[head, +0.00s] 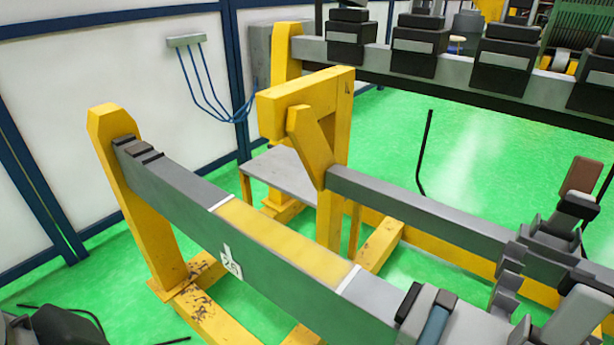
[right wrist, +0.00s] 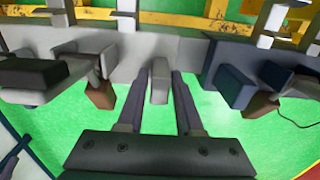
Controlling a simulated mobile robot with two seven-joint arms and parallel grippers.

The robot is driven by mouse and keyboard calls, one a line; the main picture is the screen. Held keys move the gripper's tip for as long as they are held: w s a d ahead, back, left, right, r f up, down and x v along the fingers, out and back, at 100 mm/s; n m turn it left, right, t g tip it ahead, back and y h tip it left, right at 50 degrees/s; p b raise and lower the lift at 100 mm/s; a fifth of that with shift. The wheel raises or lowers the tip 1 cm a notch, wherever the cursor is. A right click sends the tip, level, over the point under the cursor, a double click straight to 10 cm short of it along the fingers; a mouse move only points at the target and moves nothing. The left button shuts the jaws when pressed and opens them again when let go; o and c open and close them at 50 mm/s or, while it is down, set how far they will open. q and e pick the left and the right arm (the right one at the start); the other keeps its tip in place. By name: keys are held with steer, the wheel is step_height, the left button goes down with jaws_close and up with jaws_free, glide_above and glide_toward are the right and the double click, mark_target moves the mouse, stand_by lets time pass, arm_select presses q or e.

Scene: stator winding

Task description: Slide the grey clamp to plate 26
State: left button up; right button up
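A long grey beam (head: 180,192) on yellow supports runs from the left down to the lower right in the head view. A white number plate (head: 231,262) is on its side, below a yellow section; its digits look like 20 or 26, too small to be sure. Grey and dark clamp parts (head: 435,312) sit on the beam at the lower right. In the right wrist view the two fingers of my right gripper (right wrist: 159,112) stand apart on either side of a grey block (right wrist: 158,84), with green gaps at both sides. My left gripper does not show clearly.
A second grey beam (head: 420,212) lies behind, with clamp parts and a brown block (head: 582,176) at its right end. A yellow frame (head: 306,95) and a small grey table (head: 283,172) stand between. Dark blocks (head: 420,45) line the far beam.

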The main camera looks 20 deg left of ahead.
mark_target(459, 333)
steer(key=shift+w+a, duration=0.25)
steer(key=shift+a, duration=0.8)
steer(key=a, duration=0.2)
steer(key=a+b, duration=0.1)
steer(key=shift+w+a, duration=0.35)
steer(key=shift+w, duration=0.05)
steer(key=a+b, duration=0.1)
steer(key=a, duration=0.1)
steer(key=w+a+b, duration=0.1)
steer(key=a, duration=0.1)
steer(key=shift+w+a+f, duration=0.1)
steer(key=shift+a, duration=0.3)
steer(key=a+b, duration=0.1)
steer(key=a, duration=0.1)
steer(key=w+a+b, duration=0.1)
steer(key=a+b, duration=0.1)
steer(key=shift+a, duration=0.4)
steer(key=shift+w+a, duration=0.15)
steer(key=shift+a, duration=0.3)
